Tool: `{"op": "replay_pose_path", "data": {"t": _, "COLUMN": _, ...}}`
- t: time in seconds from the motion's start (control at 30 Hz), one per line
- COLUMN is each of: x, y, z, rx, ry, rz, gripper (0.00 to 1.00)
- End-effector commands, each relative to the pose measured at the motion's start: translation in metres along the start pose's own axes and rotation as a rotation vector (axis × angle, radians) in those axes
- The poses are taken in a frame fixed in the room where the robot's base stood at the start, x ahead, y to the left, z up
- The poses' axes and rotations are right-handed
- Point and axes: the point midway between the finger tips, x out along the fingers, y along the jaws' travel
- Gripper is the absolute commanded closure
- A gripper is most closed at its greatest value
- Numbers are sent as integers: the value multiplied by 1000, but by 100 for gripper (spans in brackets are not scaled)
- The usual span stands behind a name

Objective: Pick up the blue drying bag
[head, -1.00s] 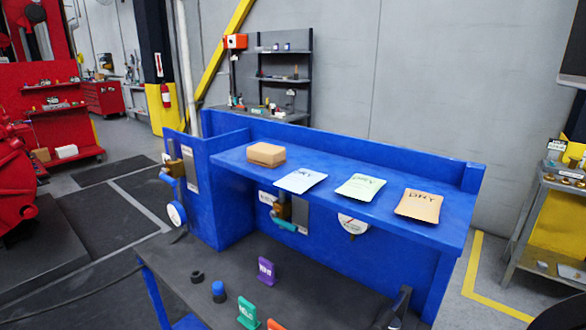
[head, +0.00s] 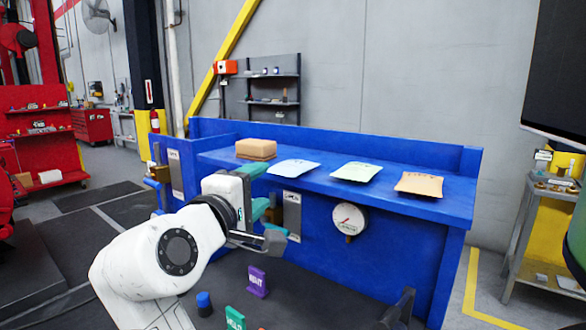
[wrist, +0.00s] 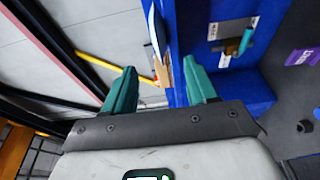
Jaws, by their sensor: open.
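The pale blue bag (head: 293,168) lies flat on the blue shelf, between a cardboard box (head: 256,149) and a pale green bag (head: 356,171). An orange-tan bag (head: 419,184) lies farther right. My gripper (head: 266,189) is open and empty at the shelf's front edge, left of and nearer than the blue bag. Its teal fingers are apart, one near shelf height and one lower. In the wrist view, my open gripper (wrist: 160,76) has a tan object (wrist: 161,72) beyond the gap. A thin pale shape above it may be a bag seen edge-on.
The blue shelf (head: 385,202) has a raised back wall. Below it are a gauge (head: 348,219) and a valve plate. A purple tag (head: 257,282), a green tag (head: 235,318) and a blue knob (head: 204,304) stand on the dark bench.

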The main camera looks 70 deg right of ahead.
Motion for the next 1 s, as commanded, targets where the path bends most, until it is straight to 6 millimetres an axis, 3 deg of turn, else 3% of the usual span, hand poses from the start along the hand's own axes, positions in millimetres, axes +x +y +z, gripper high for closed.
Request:
{"op": "replay_pose_path", "data": {"t": 0.1, "x": 16, "y": 1, "z": 0, "rx": -1, "ry": -1, "rz": -1, "gripper": 43}}
{"op": "replay_pose_path", "data": {"t": 0.37, "x": 31, "y": 0, "z": -1, "rx": 0, "ry": 0, "rz": -2, "gripper": 43}}
{"op": "replay_pose_path", "data": {"t": 0.7, "x": 74, "y": 2, "z": -3, "rx": 0, "ry": 1, "rz": -2, "gripper": 43}}
{"op": "replay_pose_path", "data": {"t": 0.93, "x": 77, "y": 1, "z": -3, "rx": 2, "ry": 3, "rz": -1, "gripper": 43}}
{"op": "replay_pose_path", "data": {"t": 1.0, "x": 76, "y": 1, "z": -3, "rx": 1, "ry": 3, "rz": -1, "gripper": 48}}
